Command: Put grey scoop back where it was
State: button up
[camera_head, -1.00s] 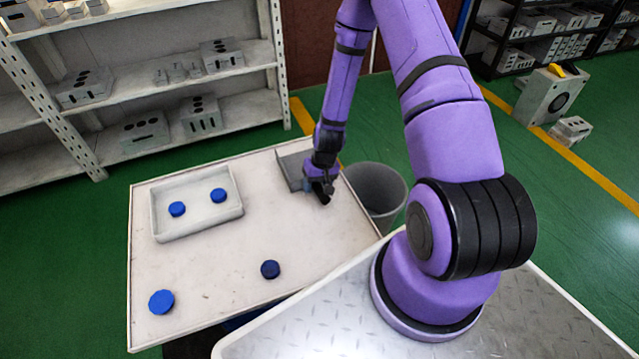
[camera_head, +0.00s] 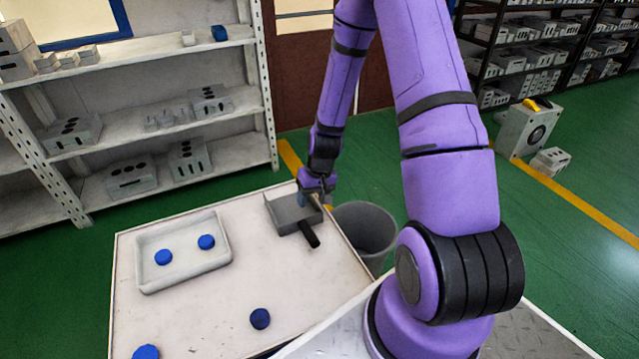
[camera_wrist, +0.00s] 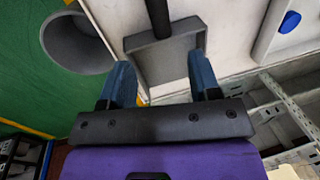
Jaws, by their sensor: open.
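The grey scoop (camera_head: 285,213) lies at the far right corner of the white table (camera_head: 190,314). Its black handle (camera_head: 309,234) points toward the front right. In the wrist view the scoop's square tray (camera_wrist: 165,62) shows beyond and between the fingers, with the handle running away from me. My gripper (camera_head: 318,190) is at the scoop's right far side, near the table edge. In the wrist view my gripper (camera_wrist: 163,80) is open, its two blue fingers apart. Whether a finger touches the scoop I cannot tell.
A grey bin (camera_head: 364,232) stands on the floor just right of the table. A white tray (camera_head: 222,262) holds two blue discs (camera_head: 163,257). A dark blue disc (camera_head: 260,318) and another blue disc (camera_head: 146,352) lie on the table. A shelf (camera_head: 215,105) stands behind.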

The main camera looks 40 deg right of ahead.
jog(key=s+a+r+n+t+h, duration=0.1)
jog(key=s+a+r, duration=0.15)
jog(key=r, duration=1.15)
jog(key=s+a+r+n+t+h, duration=0.1)
jog(key=s+a+r, duration=0.15)
jog(key=r, duration=1.15)
jog(key=s+a+r+t, duration=0.1)
jog(key=s+a+r, duration=0.1)
jog(key=s+r, duration=0.4)
jog(key=s+a+r+t, duration=0.1)
jog(key=s+r, duration=0.6)
jog(key=s, duration=0.4)
jog(key=shift+a+r+n+t, duration=0.3)
jog(key=shift+a, duration=0.1)
jog(key=shift+s, duration=0.1)
